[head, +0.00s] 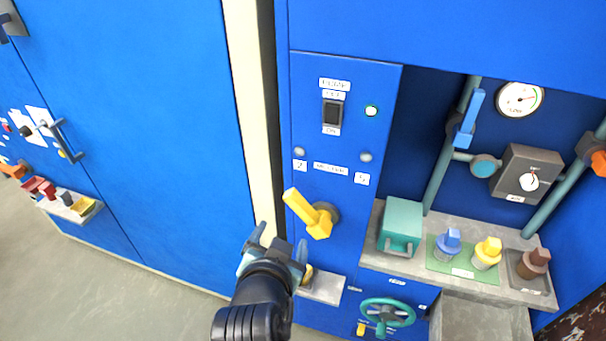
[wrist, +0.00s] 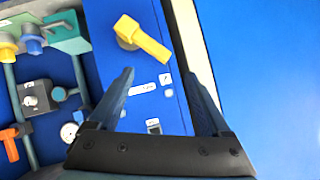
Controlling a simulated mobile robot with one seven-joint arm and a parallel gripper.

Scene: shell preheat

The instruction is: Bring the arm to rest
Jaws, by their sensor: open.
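My gripper (head: 279,246) is at the lower middle of the head view, in front of the blue cabinet and left of the yellow selector handle (head: 310,212). Its two fingers are apart and nothing is between them. In the wrist view my gripper (wrist: 165,98) also shows open and empty, with the yellow handle (wrist: 142,42) beyond the fingertips and apart from them. The handle tilts on its round mount. Part of a small yellow object on the low ledge is hidden behind my gripper.
A grey shelf (head: 437,268) at the right carries a teal box (head: 401,224) and blue, yellow and brown knobbed items. Pipes, a gauge (head: 520,98) and a blue lever (head: 469,118) are above. A green handwheel (head: 388,312) sits low. Open floor (head: 110,290) lies at the left.

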